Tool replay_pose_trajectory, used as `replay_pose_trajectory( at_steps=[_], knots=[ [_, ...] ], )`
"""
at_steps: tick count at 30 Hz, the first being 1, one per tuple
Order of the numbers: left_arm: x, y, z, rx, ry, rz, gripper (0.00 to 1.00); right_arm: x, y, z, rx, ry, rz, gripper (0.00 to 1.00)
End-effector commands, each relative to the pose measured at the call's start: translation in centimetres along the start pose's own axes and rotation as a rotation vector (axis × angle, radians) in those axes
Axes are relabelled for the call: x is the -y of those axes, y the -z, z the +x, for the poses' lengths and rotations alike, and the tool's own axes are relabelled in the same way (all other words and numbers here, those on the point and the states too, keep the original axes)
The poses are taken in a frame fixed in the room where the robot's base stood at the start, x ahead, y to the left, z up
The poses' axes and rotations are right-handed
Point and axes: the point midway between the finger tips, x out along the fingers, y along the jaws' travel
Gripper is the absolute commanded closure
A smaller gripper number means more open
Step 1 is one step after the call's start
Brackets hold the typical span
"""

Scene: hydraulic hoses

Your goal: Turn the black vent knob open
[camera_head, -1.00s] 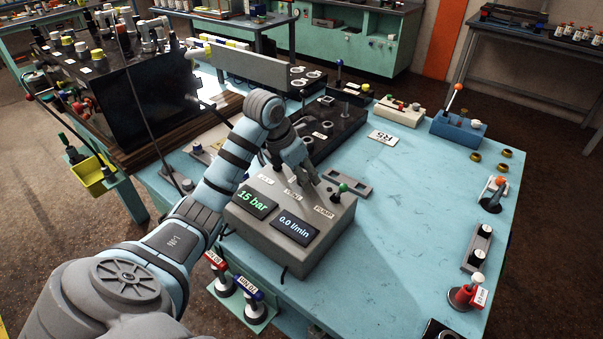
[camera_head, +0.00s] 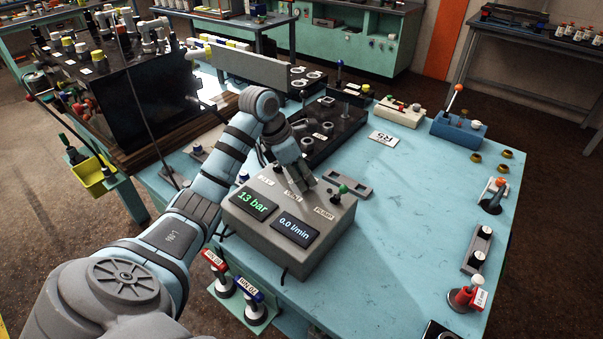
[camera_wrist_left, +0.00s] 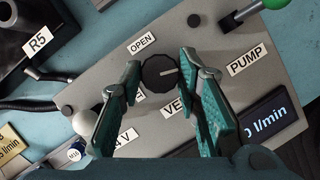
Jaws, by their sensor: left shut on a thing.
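The black vent knob (camera_wrist_left: 159,73) sits on the grey control box (camera_head: 335,238), with an OPEN label at its upper left and a partly covered VENT label below it in the left wrist view. Its white mark points to the right, away from OPEN. My left gripper (camera_head: 303,181) reaches down onto the box; in the left wrist view its teal fingers (camera_wrist_left: 161,76) are shut on the knob from both sides. In the head view the gripper hides the knob. My right gripper is out of view.
The green-tipped PUMP lever (camera_head: 342,190) stands close to the right of my gripper. A dark block with round sockets (camera_head: 337,128) lies behind the box.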

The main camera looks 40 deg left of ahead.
Motion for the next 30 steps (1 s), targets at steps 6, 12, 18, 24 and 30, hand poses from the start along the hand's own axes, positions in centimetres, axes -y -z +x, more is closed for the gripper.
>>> replay_pose_trajectory(
  at_steps=[6, 12, 18, 24, 30],
  knots=[
    [-0.13, -0.08, -0.05, 0.002, 0.079, 0.184, 0.97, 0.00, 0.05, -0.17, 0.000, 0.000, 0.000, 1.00],
    [-0.21, -0.14, -0.01, 0.003, 0.152, 0.361, 0.97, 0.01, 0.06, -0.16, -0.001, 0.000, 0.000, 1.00],
    [-0.28, -0.18, 0.05, 0.002, 0.226, 0.536, 0.97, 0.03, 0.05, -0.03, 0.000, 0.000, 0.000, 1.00],
    [-0.35, -0.30, -0.02, 0.002, 0.299, 0.711, 0.97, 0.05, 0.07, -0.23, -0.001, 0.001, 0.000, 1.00],
    [-0.48, -0.39, 0.12, 0.003, 0.368, 0.878, 0.97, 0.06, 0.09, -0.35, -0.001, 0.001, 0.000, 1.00]
  ],
)
